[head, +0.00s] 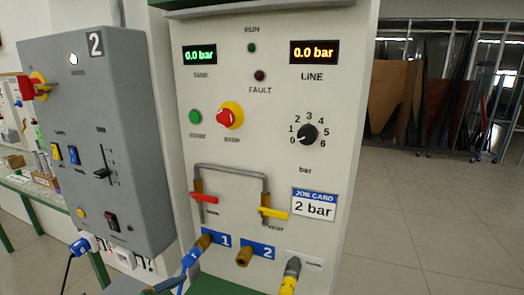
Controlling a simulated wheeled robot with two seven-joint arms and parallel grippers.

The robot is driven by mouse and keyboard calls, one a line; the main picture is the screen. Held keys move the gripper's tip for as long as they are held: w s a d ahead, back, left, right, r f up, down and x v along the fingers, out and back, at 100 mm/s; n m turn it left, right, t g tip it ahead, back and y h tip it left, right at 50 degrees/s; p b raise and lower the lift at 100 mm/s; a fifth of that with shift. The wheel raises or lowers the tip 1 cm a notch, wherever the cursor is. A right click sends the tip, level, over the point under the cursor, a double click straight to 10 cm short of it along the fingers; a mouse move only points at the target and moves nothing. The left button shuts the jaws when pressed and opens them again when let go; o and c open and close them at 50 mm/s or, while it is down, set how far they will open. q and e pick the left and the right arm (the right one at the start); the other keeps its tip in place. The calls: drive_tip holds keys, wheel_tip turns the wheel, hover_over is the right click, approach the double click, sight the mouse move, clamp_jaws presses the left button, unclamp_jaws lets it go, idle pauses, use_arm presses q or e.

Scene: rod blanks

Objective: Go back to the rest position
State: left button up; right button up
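Neither of my grippers shows in the head view. In front of me stands a pale control panel (355,120). Its tank display (199,54) and line display (313,52) both read 0.0 bar. The black dial (307,134) has a scale from 0 to 6; its exact pointer setting is hard to tell. A red-handled valve (204,198) and a yellow-handled valve (273,213) sit on the grey pipe (232,167). A blue hose (188,262) is at the brass port marked 1. The brass port marked 2 (244,257) has no hose on it.
A job card (314,205) reads 2 bar. A red stop button (229,116) and a green button (195,117) are on the panel. A grey box marked 2 (125,130) stands at left. A yellow and grey connector (291,276) is at bottom right. Open floor (430,220) lies right.

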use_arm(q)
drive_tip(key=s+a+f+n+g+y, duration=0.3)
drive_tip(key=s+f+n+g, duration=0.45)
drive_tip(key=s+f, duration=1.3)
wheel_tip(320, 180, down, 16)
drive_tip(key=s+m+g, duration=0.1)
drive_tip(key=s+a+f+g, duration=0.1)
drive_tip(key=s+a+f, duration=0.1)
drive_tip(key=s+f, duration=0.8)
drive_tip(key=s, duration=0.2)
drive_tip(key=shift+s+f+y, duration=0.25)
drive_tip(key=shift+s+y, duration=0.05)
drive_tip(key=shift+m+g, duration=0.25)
